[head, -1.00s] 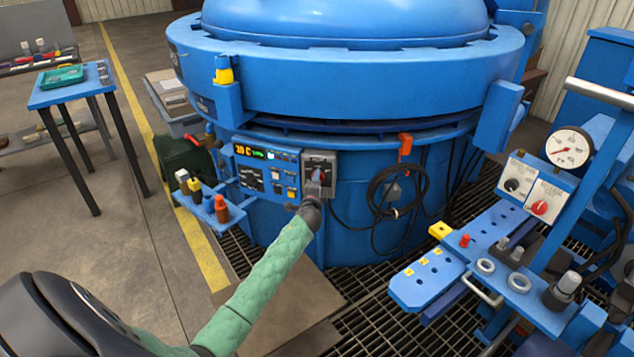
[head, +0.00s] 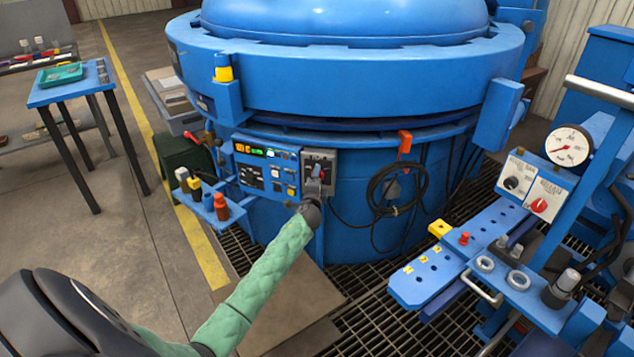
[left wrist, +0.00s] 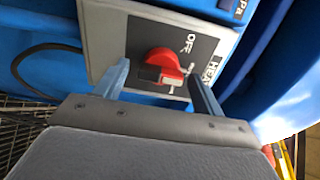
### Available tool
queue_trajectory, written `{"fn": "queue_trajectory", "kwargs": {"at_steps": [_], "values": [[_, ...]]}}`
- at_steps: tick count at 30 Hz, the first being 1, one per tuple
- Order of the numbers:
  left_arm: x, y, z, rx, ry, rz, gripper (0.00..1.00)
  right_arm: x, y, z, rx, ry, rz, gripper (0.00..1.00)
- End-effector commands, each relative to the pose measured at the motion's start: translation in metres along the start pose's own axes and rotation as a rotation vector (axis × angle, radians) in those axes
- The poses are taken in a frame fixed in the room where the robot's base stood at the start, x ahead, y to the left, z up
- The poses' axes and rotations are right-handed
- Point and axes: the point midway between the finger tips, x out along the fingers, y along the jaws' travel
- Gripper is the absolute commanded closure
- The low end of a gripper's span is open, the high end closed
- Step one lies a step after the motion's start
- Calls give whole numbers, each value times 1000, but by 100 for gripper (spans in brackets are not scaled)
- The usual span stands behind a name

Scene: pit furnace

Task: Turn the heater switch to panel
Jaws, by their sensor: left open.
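The heater switch is a red rotary knob (left wrist: 163,64) on a grey plate (left wrist: 105,38) with a dark label. "OFF" and part of "HEA" are readable. In the head view the grey switch box (head: 328,158) sits at the right end of the blue control panel (head: 265,167) on the furnace front. My left gripper (head: 315,188) is in front of it. In the left wrist view my left gripper (left wrist: 158,78) is open, with one finger on each side of the knob. I cannot tell whether the fingers touch it. My right gripper is not in view.
A blue shelf (head: 232,212) with small bottles juts out left of my left forearm. A black coiled cable (head: 398,188) hangs right of the switch. A blue rack (head: 420,285) with a gauge and dials stands at the right. A blue table (head: 70,85) is at the far left.

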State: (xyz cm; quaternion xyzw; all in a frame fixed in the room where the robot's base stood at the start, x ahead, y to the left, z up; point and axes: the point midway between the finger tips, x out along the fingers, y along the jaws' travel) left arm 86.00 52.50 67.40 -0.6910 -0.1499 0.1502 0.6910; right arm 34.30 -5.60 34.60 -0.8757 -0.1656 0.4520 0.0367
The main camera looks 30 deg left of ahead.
Motion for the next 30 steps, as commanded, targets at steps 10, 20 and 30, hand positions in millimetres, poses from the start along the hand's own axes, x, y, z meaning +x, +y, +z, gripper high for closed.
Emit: {"fn": "queue_trajectory", "kwargs": {"at_steps": [10,20,30], "values": [[-39,1,0,0,2,1,31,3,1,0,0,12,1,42],[-74,1,0,0,1,1,31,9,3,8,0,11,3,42],[-78,1,0,0,0,1,31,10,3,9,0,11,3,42]]}}
